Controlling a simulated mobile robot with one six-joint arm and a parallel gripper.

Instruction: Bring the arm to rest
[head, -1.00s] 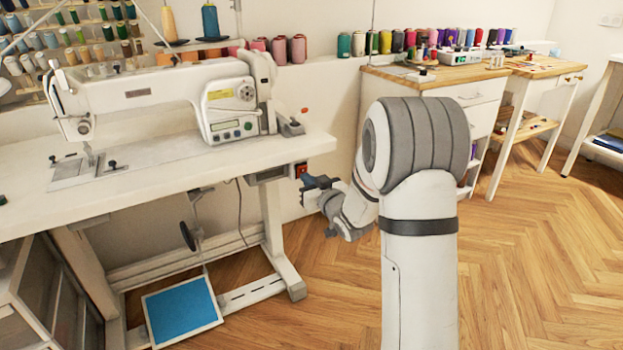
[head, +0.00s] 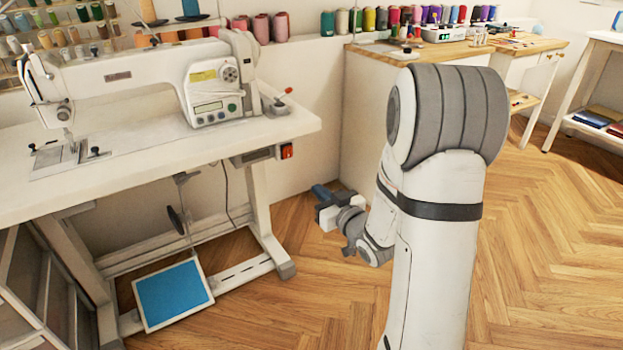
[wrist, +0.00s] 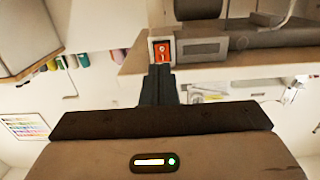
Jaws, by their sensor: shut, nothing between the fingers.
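My gripper (head: 318,191) shows in the head view, beyond and left of my arm's large grey joint, low in front of the white wall. It is to the right of the sewing table's right end and apart from it. In the wrist view its dark fingers (wrist: 158,84) are together, with nothing between them. The fingertips line up in that picture with the red switch (wrist: 162,50) on the table's edge, and I cannot tell the distance. The arm is bent, with the forearm folded down behind the upper arm.
The sewing table (head: 268,129) with a white sewing machine (head: 140,78) stands at left; a blue pedal (head: 173,293) lies below. A white cabinet with a wooden top (head: 372,51) stands behind my arm. Wood floor (head: 560,240) is clear at right.

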